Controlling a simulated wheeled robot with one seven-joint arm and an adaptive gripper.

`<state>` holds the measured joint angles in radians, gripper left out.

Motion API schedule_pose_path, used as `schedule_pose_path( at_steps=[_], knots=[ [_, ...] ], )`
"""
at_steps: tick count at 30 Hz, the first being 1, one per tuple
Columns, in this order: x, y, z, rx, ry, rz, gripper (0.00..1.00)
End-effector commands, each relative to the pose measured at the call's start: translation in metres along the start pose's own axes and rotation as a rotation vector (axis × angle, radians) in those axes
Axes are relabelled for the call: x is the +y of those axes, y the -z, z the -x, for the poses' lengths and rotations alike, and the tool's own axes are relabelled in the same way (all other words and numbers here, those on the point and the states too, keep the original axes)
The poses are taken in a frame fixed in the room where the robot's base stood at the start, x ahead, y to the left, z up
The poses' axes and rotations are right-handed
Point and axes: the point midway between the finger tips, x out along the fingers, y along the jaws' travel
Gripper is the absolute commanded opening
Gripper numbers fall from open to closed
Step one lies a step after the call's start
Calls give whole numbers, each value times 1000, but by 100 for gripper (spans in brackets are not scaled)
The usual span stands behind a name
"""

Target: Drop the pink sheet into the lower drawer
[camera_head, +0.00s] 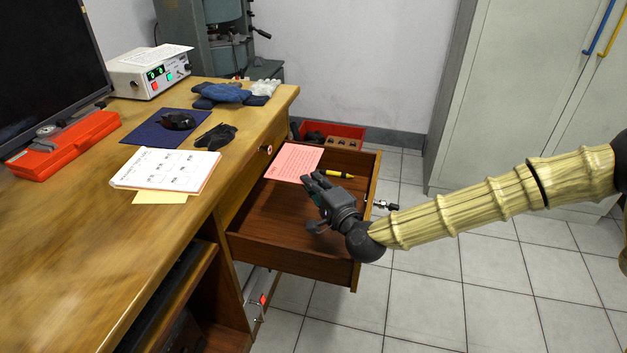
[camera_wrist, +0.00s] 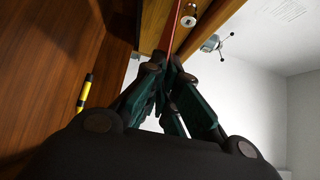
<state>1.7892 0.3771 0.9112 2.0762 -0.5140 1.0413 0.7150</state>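The pink sheet (camera_head: 293,162) has printed lines and appears over the far part of the open wooden drawer (camera_head: 268,208). My gripper (camera_head: 314,183) is above that drawer, at the sheet's near right corner. In the wrist view the fingertips (camera_wrist: 172,62) are closed together on the sheet (camera_wrist: 174,28), which shows edge-on as a thin red strip. The open drawer sits below a closed front with a round knob (camera_head: 266,149). The head view does not clearly show the sheet's height above the drawer floor.
A yellow and black marker (camera_head: 340,174) lies in the drawer; it also shows in the wrist view (camera_wrist: 84,92). A red bin (camera_head: 346,131) stands behind the drawer. The desk holds a notepad (camera_head: 166,169), black pliers-like tool (camera_head: 215,136) and blue gloves (camera_head: 222,93). The drawer's near floor is clear.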

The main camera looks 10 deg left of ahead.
Motion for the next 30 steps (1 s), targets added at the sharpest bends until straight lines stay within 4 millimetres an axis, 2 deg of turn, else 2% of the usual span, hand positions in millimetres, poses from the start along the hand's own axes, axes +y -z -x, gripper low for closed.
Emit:
schedule_pose_path(
  at_steps=[4, 9, 18, 22, 26, 30],
  knots=[
    [0, 0, 0, 0, 0, 0, 0],
    [0, 0, 0, 0, 0, 0, 30],
    [0, 0, 0, 0, 0, 0, 30],
    [0, 0, 6, 0, 0, 0, 30],
    [0, 0, 22, -1, -1, -1, 30],
    [0, 1, 48, 0, -1, -2, 30]
  ],
)
